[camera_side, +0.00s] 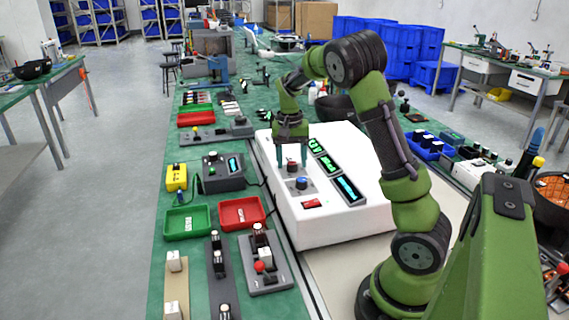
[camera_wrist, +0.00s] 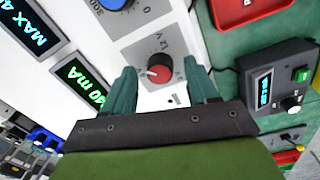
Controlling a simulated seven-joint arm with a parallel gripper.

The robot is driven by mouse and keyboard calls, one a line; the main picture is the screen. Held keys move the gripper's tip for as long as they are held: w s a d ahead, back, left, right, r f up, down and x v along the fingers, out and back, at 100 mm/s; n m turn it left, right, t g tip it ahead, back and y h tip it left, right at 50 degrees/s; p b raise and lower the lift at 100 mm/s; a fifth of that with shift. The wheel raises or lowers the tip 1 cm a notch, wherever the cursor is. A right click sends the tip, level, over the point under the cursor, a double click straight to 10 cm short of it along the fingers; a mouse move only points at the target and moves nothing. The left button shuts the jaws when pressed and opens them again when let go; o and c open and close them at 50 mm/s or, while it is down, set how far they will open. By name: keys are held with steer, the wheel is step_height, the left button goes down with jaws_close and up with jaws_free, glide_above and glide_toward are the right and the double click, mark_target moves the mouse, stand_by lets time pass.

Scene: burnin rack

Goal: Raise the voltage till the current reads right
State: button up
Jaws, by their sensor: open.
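The white bench unit (camera_side: 330,225) has a red knob (camera_side: 292,168), which shows in the wrist view (camera_wrist: 159,73) on a grey plate with a white pointer and a scale marked "12 V". A blue knob (camera_side: 301,183) sits beside it, cut off by the top edge of the wrist view (camera_wrist: 112,3). A green-lit display (camera_wrist: 84,82) reads mA, its first digits partly unclear; a cyan display (camera_wrist: 27,27) begins "MAX 4". My gripper (camera_side: 291,158) is open over the red knob, with its fingers (camera_wrist: 159,67) on either side of it, apart from it in the wrist view.
A red switch (camera_side: 311,203) is on the unit's near end. To its left are a dark meter box (camera_side: 218,172), a green tray (camera_side: 187,222), a red tray (camera_side: 242,213) and a lever fixture (camera_side: 264,265). A black bowl (camera_side: 335,107) stands behind the unit.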

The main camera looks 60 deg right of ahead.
mark_target(289, 164)
step_height(289, 164, up, 17)
steer(key=shift+w+a+f, duration=0.2)
steer(key=shift+w, duration=0.15)
steer(key=s+a+f+n+t, duration=0.1)
steer(key=s+a, duration=0.3)
steer(key=a, duration=0.4)
steer(key=s+a+f+n+t+y, duration=0.1)
steer(key=s+a+n+t, duration=0.3)
steer(key=a, duration=0.4)
steer(key=s+a+f+n+t+y, duration=0.1)
steer(key=s+a+f+n+t, duration=0.1)
steer(key=s+a, duration=0.3)
steer(key=a+f+n, duration=0.1)
steer(key=a, duration=0.3)
steer(key=shift+s+t, duration=0.3)
steer(key=shift+t, duration=0.1)
steer(key=shift+f, duration=0.1)
